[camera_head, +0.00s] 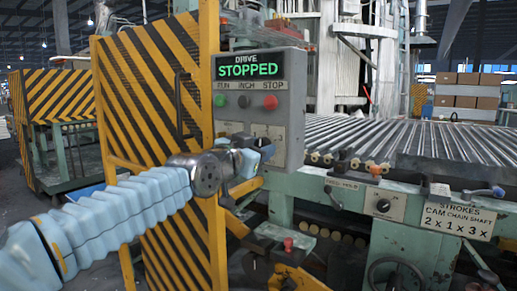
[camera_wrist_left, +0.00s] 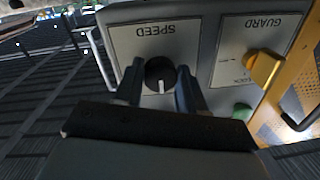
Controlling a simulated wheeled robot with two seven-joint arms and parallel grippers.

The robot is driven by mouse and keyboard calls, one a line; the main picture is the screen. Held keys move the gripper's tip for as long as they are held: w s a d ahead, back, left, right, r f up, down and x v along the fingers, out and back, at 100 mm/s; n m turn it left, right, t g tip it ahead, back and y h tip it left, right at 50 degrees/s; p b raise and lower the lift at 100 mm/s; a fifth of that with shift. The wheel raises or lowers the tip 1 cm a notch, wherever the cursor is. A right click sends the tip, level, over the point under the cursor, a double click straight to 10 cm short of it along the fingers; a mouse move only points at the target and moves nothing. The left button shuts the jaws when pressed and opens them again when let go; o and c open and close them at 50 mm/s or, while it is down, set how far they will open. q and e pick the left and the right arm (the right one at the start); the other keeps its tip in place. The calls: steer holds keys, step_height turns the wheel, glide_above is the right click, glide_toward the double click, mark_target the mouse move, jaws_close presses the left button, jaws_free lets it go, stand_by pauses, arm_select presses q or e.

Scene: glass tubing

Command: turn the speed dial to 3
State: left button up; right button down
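The speed dial (camera_wrist_left: 159,75) is a round black knob with a white pointer line on a pale plate marked SPEED, seen upside down in the left wrist view. The line points toward the bottom of that view; no scale numbers are readable. My left gripper (camera_wrist_left: 160,68) has one dark finger on each side of the dial. The fingers stand apart, and I cannot tell whether they touch it. In the head view my left gripper (camera_head: 258,152) is at the lower part of the grey control box (camera_head: 292,100) and hides the dial. My right gripper is not in view.
The box display (camera_head: 249,66) reads STOPPED, above green, dark and red buttons. A yellow guard switch (camera_wrist_left: 264,69) and a green button (camera_wrist_left: 242,110) are close beside the gripper. A striped guard door (camera_head: 150,85) stands left, a roller bed (camera_head: 400,137) right.

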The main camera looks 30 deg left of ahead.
arm_select(q)
steer(key=c, duration=0.5)
steer(key=shift+o, duration=0.2)
steer(key=shift+a+m+t+h+b, duration=0.15)
steer(key=shift+m+b, duration=0.85)
steer(key=shift+m, duration=2.1)
steer(key=shift+d+m+t+h+b, duration=0.15)
steer(key=shift+m+b, duration=0.8)
steer(key=shift+m, duration=2.15)
steer(key=shift+a, duration=0.1)
